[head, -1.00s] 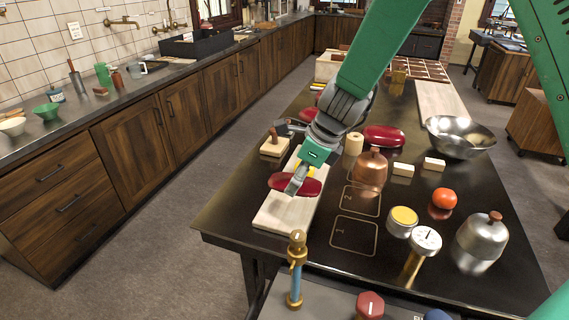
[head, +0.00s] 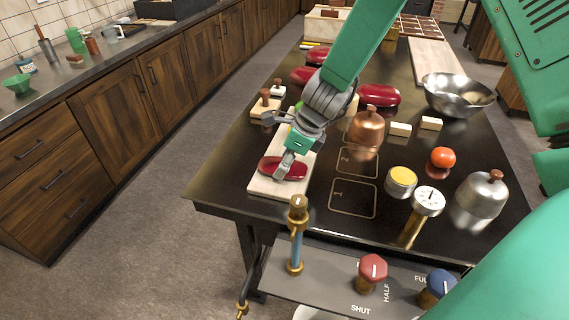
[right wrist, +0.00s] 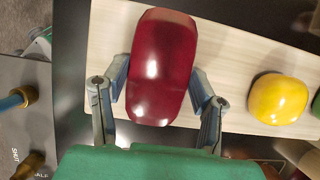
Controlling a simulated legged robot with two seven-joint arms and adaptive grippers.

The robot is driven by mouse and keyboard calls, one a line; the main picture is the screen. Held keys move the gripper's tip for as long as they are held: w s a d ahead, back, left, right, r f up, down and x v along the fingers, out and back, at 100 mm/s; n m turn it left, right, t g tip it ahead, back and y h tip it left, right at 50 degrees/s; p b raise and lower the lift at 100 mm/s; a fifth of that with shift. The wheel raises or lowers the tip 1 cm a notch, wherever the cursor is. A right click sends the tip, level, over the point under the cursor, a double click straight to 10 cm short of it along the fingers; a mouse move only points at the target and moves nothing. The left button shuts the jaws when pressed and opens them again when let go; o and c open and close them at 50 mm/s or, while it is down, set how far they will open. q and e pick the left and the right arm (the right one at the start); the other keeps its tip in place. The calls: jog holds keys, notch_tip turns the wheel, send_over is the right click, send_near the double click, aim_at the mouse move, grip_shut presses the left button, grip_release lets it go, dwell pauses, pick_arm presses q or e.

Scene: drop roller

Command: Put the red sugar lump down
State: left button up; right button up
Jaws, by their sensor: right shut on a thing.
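The red sugar lump (head: 285,168) is a glossy dark red, rounded long piece. My right gripper (head: 284,166) is shut on it, over the near end of a pale wooden board (head: 265,187). In the right wrist view the lump (right wrist: 162,65) sits between the two fingers (right wrist: 158,95), with the board (right wrist: 232,60) behind it. I cannot tell whether the lump touches the board. A yellow lump (right wrist: 279,98) lies on the board to its right. My left gripper is not in view.
Other glossy red pieces (head: 378,96) lie farther back on the black table. A copper pot (head: 366,130), outlined squares (head: 353,198), a gauge (head: 428,200) and a steel bell-shaped pot (head: 482,198) stand to the right. A valve panel (head: 330,275) is in front.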

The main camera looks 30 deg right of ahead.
jog(key=shift+w+f, duration=0.15)
jog(key=shift+f, duration=0.05)
jog(key=shift+f, duration=0.1)
jog(key=o, duration=1.2)
jog(key=shift+d, duration=0.1)
jog(key=shift+o, duration=0.2)
jog(key=p+v, duration=0.2)
jog(key=v, duration=1)
